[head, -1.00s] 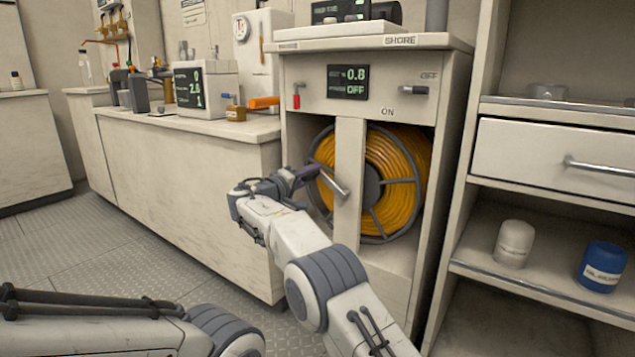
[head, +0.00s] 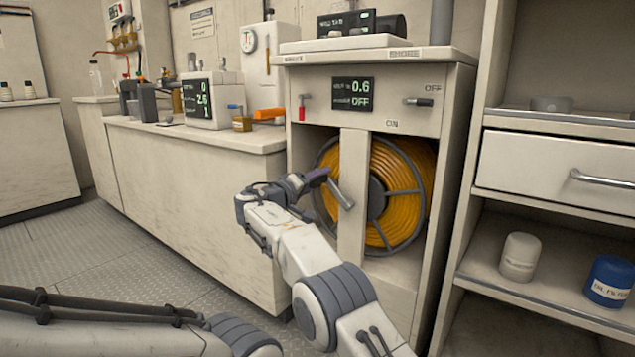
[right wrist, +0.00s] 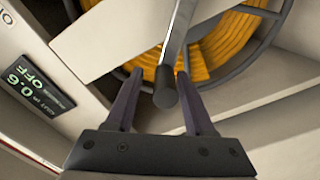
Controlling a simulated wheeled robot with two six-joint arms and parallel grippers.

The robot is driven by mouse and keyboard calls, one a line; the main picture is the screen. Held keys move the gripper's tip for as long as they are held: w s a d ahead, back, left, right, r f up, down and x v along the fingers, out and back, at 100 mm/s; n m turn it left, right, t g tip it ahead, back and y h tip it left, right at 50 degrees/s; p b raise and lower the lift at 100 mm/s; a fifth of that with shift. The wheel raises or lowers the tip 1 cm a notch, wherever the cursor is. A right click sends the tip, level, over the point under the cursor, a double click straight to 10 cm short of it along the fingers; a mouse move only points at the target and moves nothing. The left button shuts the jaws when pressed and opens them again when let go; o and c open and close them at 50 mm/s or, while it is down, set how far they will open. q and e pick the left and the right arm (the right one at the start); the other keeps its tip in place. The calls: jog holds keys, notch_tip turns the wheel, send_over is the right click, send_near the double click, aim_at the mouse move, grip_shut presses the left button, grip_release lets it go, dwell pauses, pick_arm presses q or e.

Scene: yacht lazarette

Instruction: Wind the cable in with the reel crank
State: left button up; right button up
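The cable reel (head: 395,190) stands in the cabinet's open bay, wound with orange cable behind a pale upright post. The grey crank (head: 341,194) is in front of the post, slanting down to the right in the head view. My right gripper (head: 326,173) is at the crank, to its upper left. In the right wrist view, the crank's rounded end (right wrist: 165,94) lies between the two fingers of my right gripper (right wrist: 160,75), with a gap visible on the left side. The fingers stand apart. My left gripper is outside the view; only its arm shows at lower left.
The cabinet display (head: 352,93) reads 0.6 and OFF. A lever switch (head: 418,102) and a red-handled lever (head: 302,107) flank it. A shelf unit at right holds a white canister (head: 519,257) and a blue one (head: 609,281). Bare floor lies at left.

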jog(key=shift+f, duration=0.15)
jog(key=shift+s+a, duration=0.15)
jog(key=p+v, duration=0.1)
jog(key=v, duration=0.9)
jog(key=shift+p, duration=0.3)
